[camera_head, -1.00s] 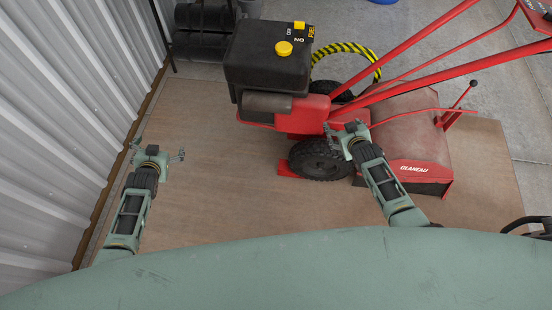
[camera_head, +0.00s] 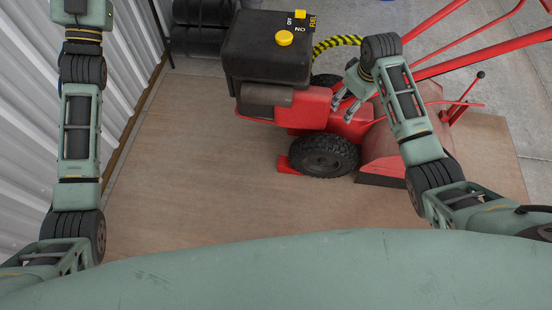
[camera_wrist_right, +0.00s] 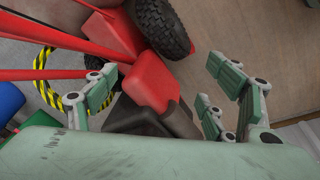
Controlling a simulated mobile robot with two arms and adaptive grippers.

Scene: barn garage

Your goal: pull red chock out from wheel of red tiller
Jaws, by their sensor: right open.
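The red chock (camera_head: 288,166) lies on the floor board at the left side of the near black wheel (camera_head: 325,155) of the red tiller (camera_head: 313,112), seeming to touch the tyre. My right gripper (camera_head: 346,109) is open and empty, above and to the right of the wheel, over the tiller's red body. In the right wrist view its spread fingers (camera_wrist_right: 165,100) frame part of the tiller, with a wheel (camera_wrist_right: 163,25) at the top.
The brown board (camera_head: 190,150) is bare left of the tiller. A corrugated metal wall (camera_head: 75,130) bounds the left. The tiller's black engine (camera_head: 268,50) and long red handlebars (camera_head: 480,55) stand near my right arm. A yellow-black hose (camera_head: 335,42) lies behind.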

